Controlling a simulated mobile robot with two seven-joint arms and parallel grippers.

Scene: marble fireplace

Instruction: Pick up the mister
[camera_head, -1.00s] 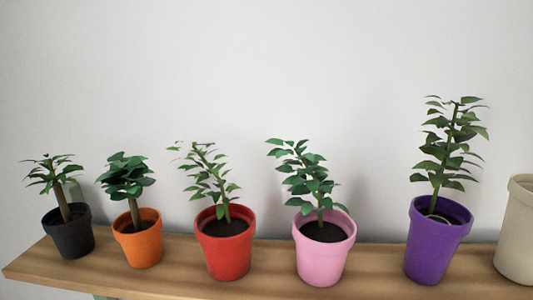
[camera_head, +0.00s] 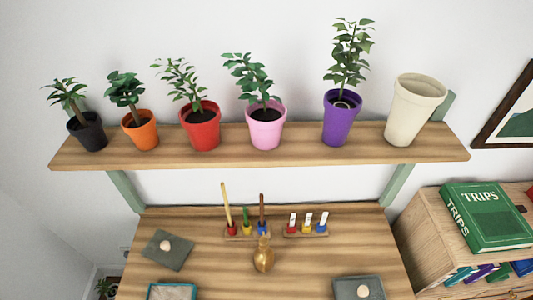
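A small brass-coloured vessel with a narrow neck, which looks like the mister (camera_head: 263,258), stands on the wooden table (camera_head: 210,257) below the shelf. It is near the bottom middle of the head view, in front of the small stands. Nothing touches it that I can see. Neither of my grippers is in view.
A wooden shelf (camera_head: 190,158) above the table holds several potted plants and an empty cream pot (camera_head: 413,108). Behind the mister are stands with sticks (camera_head: 245,232) and labelled pieces (camera_head: 306,229). Dark slabs (camera_head: 167,250) lie aside. A green TRIPS book (camera_head: 485,216) lies on a cabinet at right.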

